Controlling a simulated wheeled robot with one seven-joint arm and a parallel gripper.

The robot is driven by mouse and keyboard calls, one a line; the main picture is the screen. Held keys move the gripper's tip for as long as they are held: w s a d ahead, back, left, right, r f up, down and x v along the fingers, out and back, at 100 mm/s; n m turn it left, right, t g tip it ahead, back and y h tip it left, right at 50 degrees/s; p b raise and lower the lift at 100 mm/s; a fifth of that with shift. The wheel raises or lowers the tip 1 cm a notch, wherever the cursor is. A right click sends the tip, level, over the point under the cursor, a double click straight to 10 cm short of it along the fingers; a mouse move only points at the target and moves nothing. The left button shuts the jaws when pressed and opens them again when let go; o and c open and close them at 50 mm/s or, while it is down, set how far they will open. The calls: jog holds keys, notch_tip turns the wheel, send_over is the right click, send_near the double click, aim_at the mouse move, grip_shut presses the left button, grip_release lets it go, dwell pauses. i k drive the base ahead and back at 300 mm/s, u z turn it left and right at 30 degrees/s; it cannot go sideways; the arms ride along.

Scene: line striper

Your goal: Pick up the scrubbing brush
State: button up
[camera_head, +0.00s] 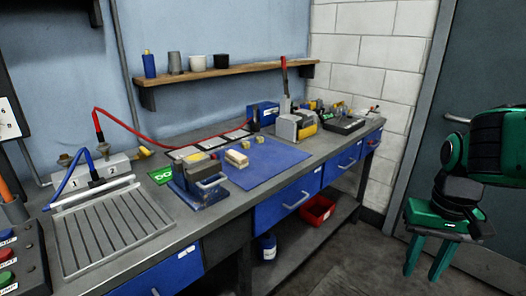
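A small block with a tan top and pale sides (236,159) lies on the blue mat (275,171) on the workbench. It looks like the scrubbing brush, but it is too small to be sure of bristles. It lies just right of a blue-grey metal device with a handle (199,184). My gripper (427,272) hangs at the right, off the bench and in front of the grey door. Its two green fingers point down and are apart, with nothing between them. It is far from the block.
Two small yellow pieces (259,140) lie behind the block. A grey and yellow machine (297,126) stands at the mat's far end. A ribbed drain tray (113,221) and red hose (150,135) are at left. The mat's front right part is clear. A red bin (317,211) sits below.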

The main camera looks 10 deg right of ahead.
aim_at(236, 159)
jog(key=u, duration=0.05)
jog(key=i, duration=1.3)
jog(key=u, duration=0.65)
